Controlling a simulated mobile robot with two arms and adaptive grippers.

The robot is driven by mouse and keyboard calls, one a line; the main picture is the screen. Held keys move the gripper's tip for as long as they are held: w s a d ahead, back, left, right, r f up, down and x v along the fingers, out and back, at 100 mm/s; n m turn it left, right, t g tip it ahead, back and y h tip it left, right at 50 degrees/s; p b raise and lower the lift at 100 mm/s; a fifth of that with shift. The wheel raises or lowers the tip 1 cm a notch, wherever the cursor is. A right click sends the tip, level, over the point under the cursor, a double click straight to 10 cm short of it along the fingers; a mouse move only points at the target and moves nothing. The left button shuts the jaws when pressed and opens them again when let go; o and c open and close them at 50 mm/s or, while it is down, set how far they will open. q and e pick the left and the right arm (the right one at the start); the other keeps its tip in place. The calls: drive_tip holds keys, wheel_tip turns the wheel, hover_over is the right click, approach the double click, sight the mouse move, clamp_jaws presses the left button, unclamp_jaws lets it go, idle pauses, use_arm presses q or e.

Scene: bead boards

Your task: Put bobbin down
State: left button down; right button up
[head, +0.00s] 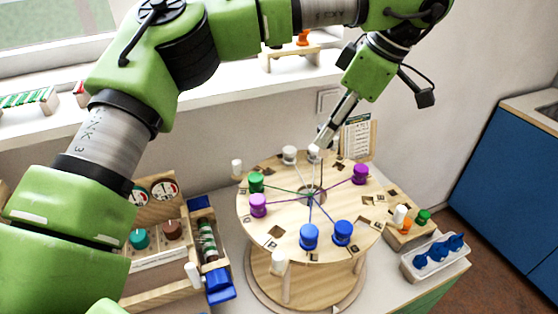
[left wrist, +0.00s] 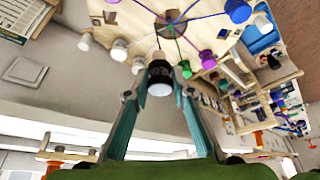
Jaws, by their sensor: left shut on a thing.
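My left gripper (head: 323,140) reaches down from the upper right to the far rim of the round wooden board (head: 285,220). In the left wrist view the bobbin (left wrist: 160,78) shows a white end and a dark band between the two teal fingers (left wrist: 157,95). I cannot tell whether it touches the board. Threads run from the board's centre to green (head: 256,182), purple (head: 258,205) and blue bobbins (head: 309,236). My right gripper is not in view.
A second purple bobbin (head: 360,174) and a second blue one (head: 342,233) stand on the board, among square holes. A printed card (head: 357,135) stands behind it. A wooden rack (head: 155,255) is at left; a white tray (head: 436,265) with blue pieces is at right.

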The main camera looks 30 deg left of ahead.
use_arm(q)
drive_tip(key=a+f+p, duration=0.1)
drive_tip(key=a+f, duration=0.1)
drive_tip(key=a, duration=0.2)
drive_tip(key=a+f+p, duration=0.1)
drive_tip(key=a+f, duration=0.2)
drive_tip(key=a+f+p, duration=0.1)
drive_tip(key=a+f, duration=0.1)
drive_tip(key=a, duration=0.2)
drive_tip(key=shift+s+a+f+p, duration=0.15)
drive_tip(key=shift+a+f+p, duration=0.2)
drive_tip(key=shift+f, duration=0.05)
drive_tip(key=x, duration=0.2)
drive_tip(key=p+x, duration=0.1)
drive_tip(key=x, duration=0.1)
drive_tip(key=shift+d+f, duration=0.1)
drive_tip(key=shift+d, duration=0.25)
drive_tip(key=shift+f, duration=0.15)
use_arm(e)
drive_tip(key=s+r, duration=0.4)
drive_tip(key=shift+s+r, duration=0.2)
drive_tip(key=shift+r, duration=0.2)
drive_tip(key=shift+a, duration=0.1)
